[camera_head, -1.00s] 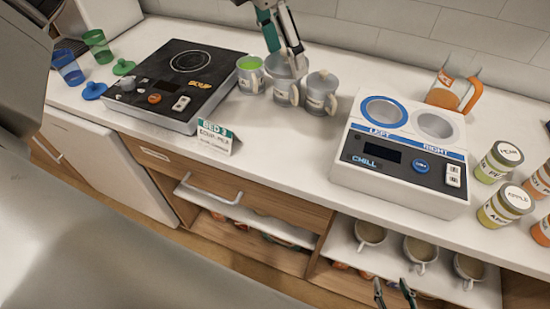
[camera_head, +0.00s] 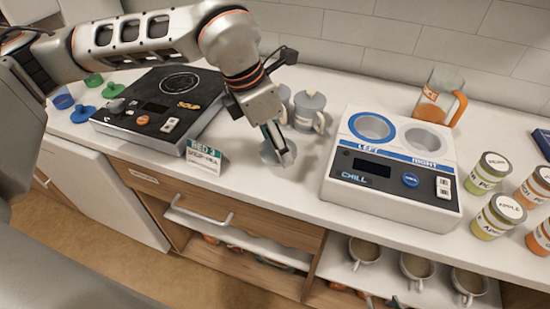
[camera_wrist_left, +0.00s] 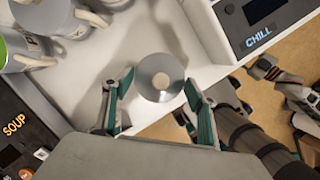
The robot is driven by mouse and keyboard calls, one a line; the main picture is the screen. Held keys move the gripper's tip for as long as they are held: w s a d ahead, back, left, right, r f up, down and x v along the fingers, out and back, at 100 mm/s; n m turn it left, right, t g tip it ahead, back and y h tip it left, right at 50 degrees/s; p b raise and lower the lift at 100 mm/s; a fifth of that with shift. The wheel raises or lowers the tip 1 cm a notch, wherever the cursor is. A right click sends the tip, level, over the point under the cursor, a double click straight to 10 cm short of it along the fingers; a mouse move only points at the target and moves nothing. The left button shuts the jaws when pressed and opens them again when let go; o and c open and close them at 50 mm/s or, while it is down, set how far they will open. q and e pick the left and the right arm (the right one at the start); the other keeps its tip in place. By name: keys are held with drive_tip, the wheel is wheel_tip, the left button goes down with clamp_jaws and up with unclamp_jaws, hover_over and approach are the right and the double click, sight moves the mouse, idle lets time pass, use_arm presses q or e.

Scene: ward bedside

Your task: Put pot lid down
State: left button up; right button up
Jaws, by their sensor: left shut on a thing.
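The pot lid, a grey disc with a pale round knob (camera_wrist_left: 160,80), is between my left gripper's fingers (camera_wrist_left: 157,92) in the left wrist view. In the head view the lid (camera_head: 268,153) is partly hidden by my left gripper (camera_head: 278,145), low over the counter's front part; I cannot tell whether it touches the counter. My left gripper is shut on the lid. Grey lidded pots stand behind, one clear in the head view (camera_head: 310,112), others partly covered by my arm. Only the tips of my right gripper (camera_head: 383,302) show at the bottom edge, apart and empty.
The soup hotplate (camera_head: 165,105) is to the left, with a bed sign (camera_head: 204,158) in front. The chill unit (camera_head: 395,170) is to the right. Labelled jars (camera_head: 498,214) and a jug (camera_head: 438,97) stand farther right.

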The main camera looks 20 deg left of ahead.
sight(275, 170)
use_arm(q)
drive_tip(key=shift+f, duration=2.7)
drive_tip(key=shift+f, duration=0.1)
drive_tip(key=shift+f, duration=0.15)
drive_tip(key=o, duration=0.9)
